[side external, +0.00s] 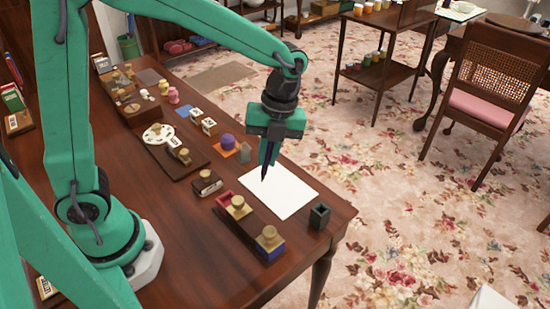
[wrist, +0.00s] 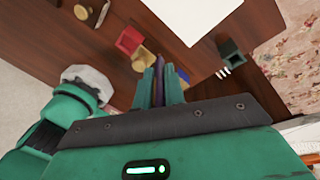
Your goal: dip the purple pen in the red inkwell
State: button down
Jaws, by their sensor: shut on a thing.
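My gripper (side external: 268,154) is shut on the dark purple pen (side external: 265,172), which points down with its tip in the air near the left edge of the white sheet. In the wrist view the pen (wrist: 160,78) shows between the two green fingers. The red inkwell (side external: 224,199) sits on a wooden stand (side external: 240,229) to the lower left of the pen, apart from it. It also shows in the wrist view (wrist: 128,40), up and left of the fingers. A brass-coloured knob (side external: 238,203) stands right beside the red inkwell.
A blue block with a brass-coloured top (side external: 269,240) stands at the stand's near end. A dark green square cup (side external: 319,217) stands near the table's right edge. The white sheet (side external: 284,193) lies flat. Stamps and small blocks fill the table farther back.

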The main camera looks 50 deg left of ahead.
jog(key=s+a+g, duration=0.1)
jog(key=s+a, duration=0.4)
jog(key=shift+s+a+g, duration=0.25)
jog(key=shift+a+g, duration=0.05)
jog(key=shift+a, duration=0.05)
jog(key=shift+f, duration=0.25)
jog(key=shift+f, duration=2.85)
jog(key=shift+f, duration=0.6)
jog(key=shift+r, duration=0.2)
notch_tip(320, 180, up, 7)
jog(key=shift+f, duration=0.2)
dwell(0.6)
jog(key=shift+f, duration=0.1)
dwell(0.5)
